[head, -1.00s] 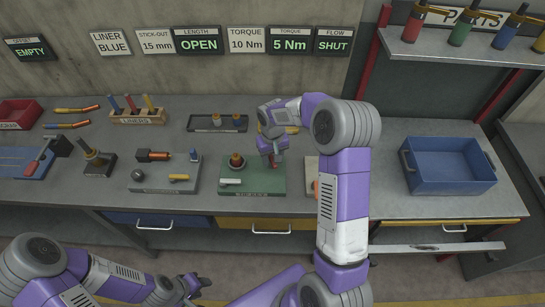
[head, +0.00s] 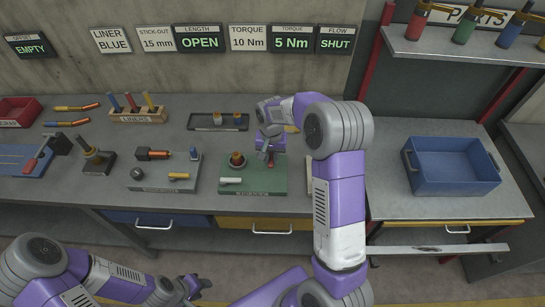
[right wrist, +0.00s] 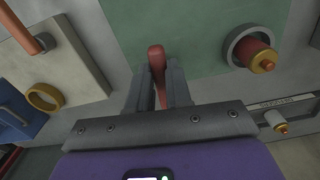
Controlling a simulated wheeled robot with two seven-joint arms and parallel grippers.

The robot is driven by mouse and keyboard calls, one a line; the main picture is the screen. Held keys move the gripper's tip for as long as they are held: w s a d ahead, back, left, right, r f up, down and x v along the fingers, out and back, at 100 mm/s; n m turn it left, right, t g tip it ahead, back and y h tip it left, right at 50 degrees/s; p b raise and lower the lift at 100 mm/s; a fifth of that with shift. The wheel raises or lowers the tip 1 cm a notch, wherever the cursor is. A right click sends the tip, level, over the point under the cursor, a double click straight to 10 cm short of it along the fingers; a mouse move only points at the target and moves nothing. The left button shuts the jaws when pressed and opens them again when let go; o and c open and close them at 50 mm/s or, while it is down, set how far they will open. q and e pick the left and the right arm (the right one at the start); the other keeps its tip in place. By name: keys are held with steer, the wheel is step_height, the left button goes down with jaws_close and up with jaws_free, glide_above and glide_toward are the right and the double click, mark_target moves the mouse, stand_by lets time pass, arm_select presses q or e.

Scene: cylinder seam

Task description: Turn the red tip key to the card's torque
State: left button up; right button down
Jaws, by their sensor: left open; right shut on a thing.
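The red tip key (head: 271,163) shows as a small red handle at the right of the green plate (head: 268,186). In the right wrist view the red handle (right wrist: 157,58) stands between my right gripper's fingers (right wrist: 160,82). My right gripper (head: 269,152) is shut on it; the fingers partly hide it. The torque card (head: 247,38) reads 10 Nm. The torque display (head: 291,39) beside it reads 5 Nm. My left gripper (head: 197,285) is open and empty, low in front of the bench.
A brass fitting in a ring (head: 237,160) stands on the green plate, left of my right gripper. A grey plate with fittings (head: 160,186) lies further left. A dark tray (head: 217,127) is behind. A blue bin (head: 453,166) stands at the right. My right arm hides some bench.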

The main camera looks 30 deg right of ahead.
mark_target(271, 159)
steer(key=c, duration=1)
jaws_free()
steer(key=shift+c, duration=0.2)
step_height(271, 159, up, 8)
steer(key=shift+f, duration=0.15)
